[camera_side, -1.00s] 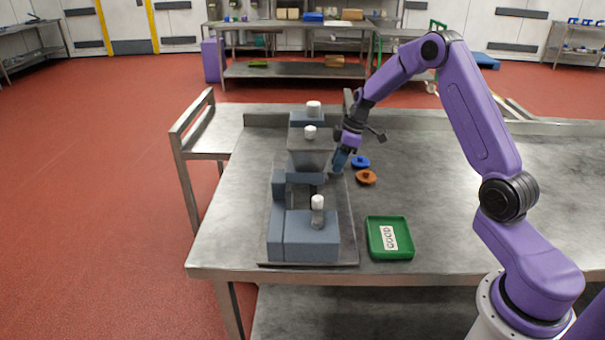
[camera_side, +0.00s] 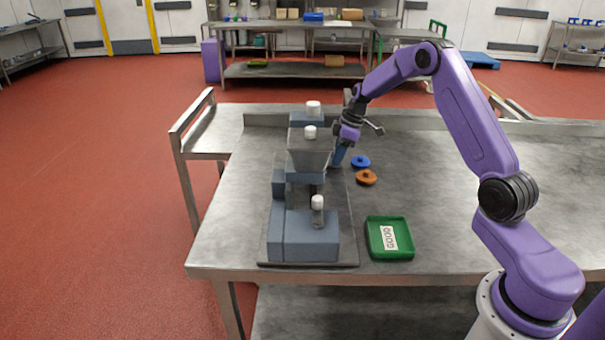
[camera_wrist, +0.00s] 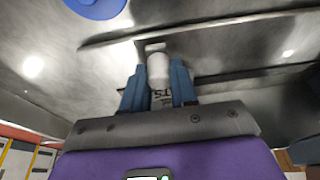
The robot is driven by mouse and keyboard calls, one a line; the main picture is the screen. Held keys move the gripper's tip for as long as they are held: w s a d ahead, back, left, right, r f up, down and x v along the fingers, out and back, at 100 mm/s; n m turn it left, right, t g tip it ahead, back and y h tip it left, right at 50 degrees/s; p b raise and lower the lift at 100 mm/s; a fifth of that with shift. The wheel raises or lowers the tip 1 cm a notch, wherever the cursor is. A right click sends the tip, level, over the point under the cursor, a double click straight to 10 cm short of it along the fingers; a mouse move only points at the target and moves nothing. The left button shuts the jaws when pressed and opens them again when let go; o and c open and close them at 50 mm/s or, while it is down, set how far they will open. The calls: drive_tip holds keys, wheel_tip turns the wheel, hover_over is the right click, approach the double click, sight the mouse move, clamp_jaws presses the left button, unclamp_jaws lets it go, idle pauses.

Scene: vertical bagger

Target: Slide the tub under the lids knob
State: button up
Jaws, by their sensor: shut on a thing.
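My gripper (camera_side: 337,160) is low beside the far right side of the bagger (camera_side: 312,232). In the wrist view, its two blue fingers (camera_wrist: 158,82) are shut on a small white cylinder (camera_wrist: 158,66) with dark lettering, which looks like the tub. The side view hides this cylinder behind the fingers. The bagger has a grey funnel (camera_side: 309,160) and white knobs: one at the front (camera_side: 317,203), one above the funnel (camera_side: 310,132) and one at the back (camera_side: 313,107). I cannot read which knob is for lids.
A green tray (camera_side: 372,250) with a white label stands front right. The steel table (camera_side: 460,240) is clear farther right. The bagger's frame is close on the left.

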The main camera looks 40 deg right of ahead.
drive_tip(key=shift+w+d, duration=0.5)
drive_tip(key=shift+w+d, duration=0.65)
drive_tip(key=shift+w, duration=0.1)
drive_tip(key=o, duration=1.1)
drive_tip(key=shift+r, duration=0.15)
drive_tip(key=shift+v, duration=2.4)
